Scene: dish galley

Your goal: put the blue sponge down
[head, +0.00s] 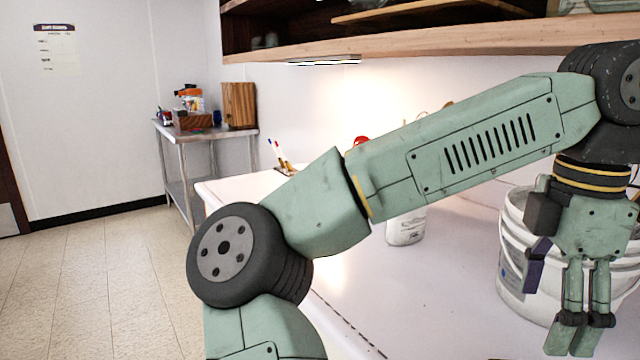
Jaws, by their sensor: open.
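My gripper (578,338) is at the lower right of the head view, pointing down in front of a white bucket. Its fingers are open, and no object shows between them. The blue sponge is not visible in this view. The lower ends of the fingers are close to the picture's bottom edge, and what lies below them is out of view.
The white bucket (512,268) stands on the white counter (440,290), behind my gripper. A white labelled container (406,229) stands behind my arm. A wooden shelf (430,42) hangs above. A metal side table (180,133) stands at the back left. The counter's front middle is clear.

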